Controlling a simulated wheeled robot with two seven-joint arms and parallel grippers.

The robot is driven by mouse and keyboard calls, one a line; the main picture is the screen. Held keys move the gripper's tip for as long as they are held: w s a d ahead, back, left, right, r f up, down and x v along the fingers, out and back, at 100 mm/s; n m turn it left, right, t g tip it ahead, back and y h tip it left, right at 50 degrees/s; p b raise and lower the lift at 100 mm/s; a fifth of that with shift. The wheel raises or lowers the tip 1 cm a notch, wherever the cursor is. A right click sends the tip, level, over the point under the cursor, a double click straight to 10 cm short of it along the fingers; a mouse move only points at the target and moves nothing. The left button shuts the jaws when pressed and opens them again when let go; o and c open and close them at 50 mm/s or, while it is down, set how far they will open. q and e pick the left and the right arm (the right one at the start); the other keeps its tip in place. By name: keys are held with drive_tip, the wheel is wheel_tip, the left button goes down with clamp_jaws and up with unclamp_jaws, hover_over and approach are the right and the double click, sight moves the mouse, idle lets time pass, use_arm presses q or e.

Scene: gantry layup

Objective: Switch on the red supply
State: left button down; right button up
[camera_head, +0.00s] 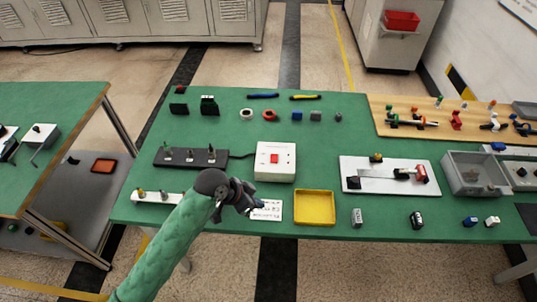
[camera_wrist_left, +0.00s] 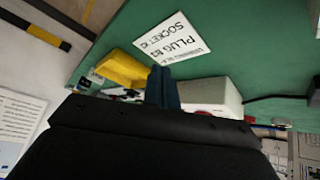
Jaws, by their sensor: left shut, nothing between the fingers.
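The supply is a white box (camera_head: 263,172) with a red switch (camera_head: 275,159) on its top, standing on the green table in the head view. Whether the switch is on or off is too small to tell. My left gripper (camera_head: 252,205) is shut and empty, in front of the box and a little to its left, near the printed card (camera_head: 268,211). In the left wrist view the shut fingers (camera_wrist_left: 163,88) show beside the white box (camera_wrist_left: 222,92), with a bit of red at its lower edge. My right gripper is not in view.
A black strip with several posts (camera_head: 190,157) stands left of the box, joined by a dark cable. A yellow tray (camera_head: 314,207) lies right of the card. A white board with parts (camera_head: 390,187) is further right.

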use_arm(q)
drive_tip(key=w+a+r+m+g+h, duration=0.1)
drive_tip(key=w+a+r+m+g, duration=0.1)
drive_tip(key=w+r, duration=0.4)
drive_tip(key=w+a+r+m+g+h, duration=0.1)
drive_tip(key=w+r+m, duration=0.3)
drive_tip(key=w, duration=0.9)
wheel_tip(320, 180, up, 3)
drive_tip(key=shift+a+r+m+g, duration=0.1)
drive_tip(key=shift+a+m+g, duration=0.2)
drive_tip(key=shift+a+g, duration=0.25)
